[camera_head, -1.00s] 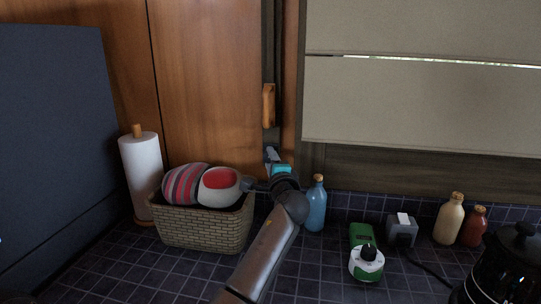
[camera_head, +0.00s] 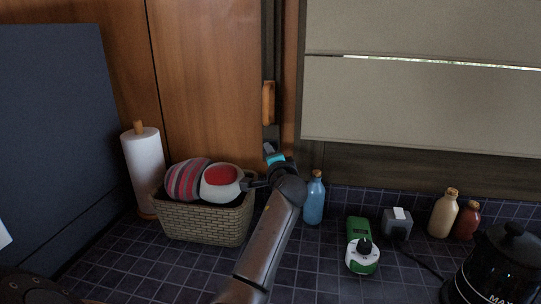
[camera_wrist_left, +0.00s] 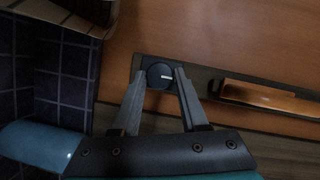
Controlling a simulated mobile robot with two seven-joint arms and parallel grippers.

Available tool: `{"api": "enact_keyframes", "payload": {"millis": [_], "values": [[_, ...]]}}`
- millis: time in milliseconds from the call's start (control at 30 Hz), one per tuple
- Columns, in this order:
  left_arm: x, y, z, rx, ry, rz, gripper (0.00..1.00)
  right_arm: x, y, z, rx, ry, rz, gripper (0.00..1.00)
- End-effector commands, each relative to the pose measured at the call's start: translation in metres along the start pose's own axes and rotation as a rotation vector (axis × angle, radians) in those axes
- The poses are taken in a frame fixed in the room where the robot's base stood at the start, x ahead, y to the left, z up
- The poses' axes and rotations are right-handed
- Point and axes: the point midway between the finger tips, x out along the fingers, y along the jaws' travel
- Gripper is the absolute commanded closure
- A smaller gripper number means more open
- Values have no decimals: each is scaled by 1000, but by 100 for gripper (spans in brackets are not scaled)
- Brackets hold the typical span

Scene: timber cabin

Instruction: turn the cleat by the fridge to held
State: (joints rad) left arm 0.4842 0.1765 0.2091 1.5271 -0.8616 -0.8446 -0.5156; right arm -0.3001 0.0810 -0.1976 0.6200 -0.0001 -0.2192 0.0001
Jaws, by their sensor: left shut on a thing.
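The cleat (camera_wrist_left: 160,76) is a round dark knob with a short white line, on a dark strip of the wooden wall. In the left wrist view the line lies level, on the knob's right half. My left gripper (camera_wrist_left: 158,82) is shut on the knob, one finger on each side. In the head view my left gripper (camera_head: 268,149) is at the dark upright strip above the counter, and the knob is hidden there. The fridge (camera_head: 55,150) is a dark blue-grey panel at the left. My right gripper is not in view.
A wooden block (camera_head: 268,103) sits on the strip above my gripper. A basket (camera_head: 205,222), a paper towel roll (camera_head: 145,168) and a blue bottle (camera_head: 314,202) stand close to my arm. A green device (camera_head: 358,245) and a black kettle (camera_head: 500,262) stand to the right.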

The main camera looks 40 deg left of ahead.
Motion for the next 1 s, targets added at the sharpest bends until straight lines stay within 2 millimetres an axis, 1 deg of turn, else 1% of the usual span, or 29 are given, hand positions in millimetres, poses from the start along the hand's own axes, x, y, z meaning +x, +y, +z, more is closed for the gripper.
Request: {"api": "enact_keyframes", "payload": {"millis": [167,200,433,767,867,1000], "values": [[0,1,0,-5,1,3,100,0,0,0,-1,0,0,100],[0,1,0,-4,1,3,52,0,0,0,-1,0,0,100],[0,1,0,-2,0,2,26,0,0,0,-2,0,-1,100],[-3,0,0,-1,0,0,26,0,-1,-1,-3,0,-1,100],[-10,0,0,0,1,0,26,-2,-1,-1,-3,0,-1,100],[-29,0,0,-1,1,1,26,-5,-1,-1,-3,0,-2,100]]}}
